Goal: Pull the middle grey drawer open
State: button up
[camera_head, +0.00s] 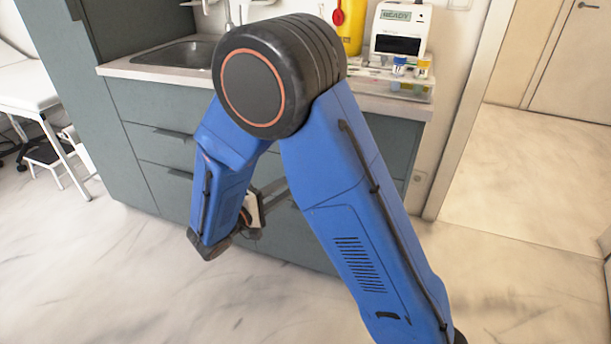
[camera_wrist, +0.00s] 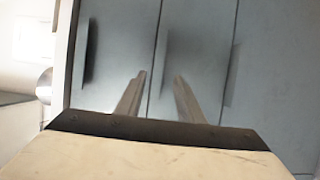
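The grey drawer fronts fill the wrist view, turned on their side, with dark seams between them. The middle grey drawer (camera_wrist: 198,50) appears to be the panel between two seams; it looks shut. A pale handle-like strip on it lies near the left seam, between my finger lines. My gripper (camera_wrist: 160,77) is open, its two fingers apart and pointing at the fronts; I cannot tell whether they touch anything. In the head view my gripper (camera_head: 277,190) is low in front of the cabinet, partly hidden by my blue forearm, which also covers much of the drawers.
The grey cabinet (camera_head: 150,100) carries a worktop with a sink (camera_head: 178,54). A white device (camera_head: 400,32), a yellow container (camera_head: 351,28) and small capped jars (camera_head: 399,66) stand at its right. A door frame is further right. The marble floor in front is clear.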

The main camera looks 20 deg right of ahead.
jog(key=x, duration=0.9)
jog(key=shift+s, duration=0.1)
grip_shut()
